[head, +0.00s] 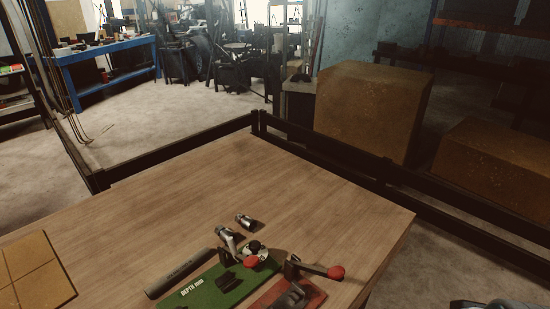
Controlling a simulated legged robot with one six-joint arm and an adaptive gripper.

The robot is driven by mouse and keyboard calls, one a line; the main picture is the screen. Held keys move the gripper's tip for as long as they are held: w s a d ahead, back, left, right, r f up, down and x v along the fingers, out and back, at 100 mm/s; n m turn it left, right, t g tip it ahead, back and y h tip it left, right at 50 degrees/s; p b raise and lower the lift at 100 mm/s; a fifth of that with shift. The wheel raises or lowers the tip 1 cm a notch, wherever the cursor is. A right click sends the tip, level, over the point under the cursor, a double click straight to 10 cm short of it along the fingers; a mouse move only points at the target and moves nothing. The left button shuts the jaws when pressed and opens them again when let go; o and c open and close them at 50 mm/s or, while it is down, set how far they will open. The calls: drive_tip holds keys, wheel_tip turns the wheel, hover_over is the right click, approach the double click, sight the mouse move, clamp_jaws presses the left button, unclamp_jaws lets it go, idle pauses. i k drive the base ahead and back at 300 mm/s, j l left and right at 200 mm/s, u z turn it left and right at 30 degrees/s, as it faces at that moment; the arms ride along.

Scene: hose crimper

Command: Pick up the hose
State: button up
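The hose (183,273) is a dark grey tube lying on the wooden table, near the bottom middle of the head view. It lies at a slant along the left edge of a green plate (211,291) with white lettering. My gripper's fingers are not seen. Only a piece of grey metal, which may be part of my arm, shows at the bottom right edge. Nothing is seen touching the hose.
A silver fitting (245,220) lies behind the green plate. A red-based device with a red-knobbed lever (336,272) stands right of it. A tan panel (35,268) is at the table's left. The wooden table (240,175) is bare toward the back; a black rail runs beyond it.

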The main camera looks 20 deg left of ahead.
sight(173, 276)
drive_tip(key=u, duration=1.9)
